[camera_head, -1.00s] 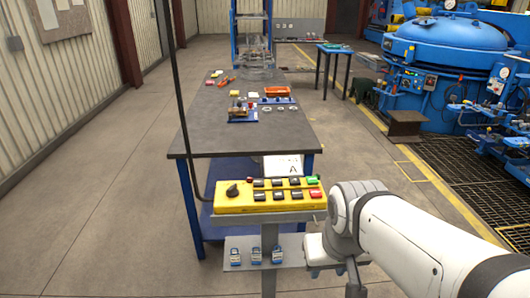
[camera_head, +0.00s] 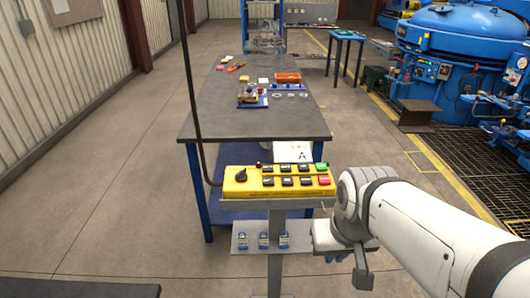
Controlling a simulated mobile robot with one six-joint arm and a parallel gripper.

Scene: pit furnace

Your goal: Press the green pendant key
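The yellow pendant box (camera_head: 229,191) rests on a grey stand in front of the long workbench. A black knob (camera_head: 241,174) is at its left end, with two rows of mostly black keys to the right. The green key (camera_head: 321,167) is at the right end of the back row. A red key (camera_head: 324,181) is just in front of it. My white arm comes in from the right. My gripper (camera_head: 362,274) hangs low, right of the stand and below the pendant, apart from the green key. Its finger opening cannot be made out.
A black cable (camera_head: 188,80) drops from above to the pendant's left end. A shelf (camera_head: 239,238) with several blue padlocks is below the pendant. The workbench (camera_head: 215,123) stands behind, carrying small parts. A blue furnace (camera_head: 465,60) is at right. Floor at left is mostly clear.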

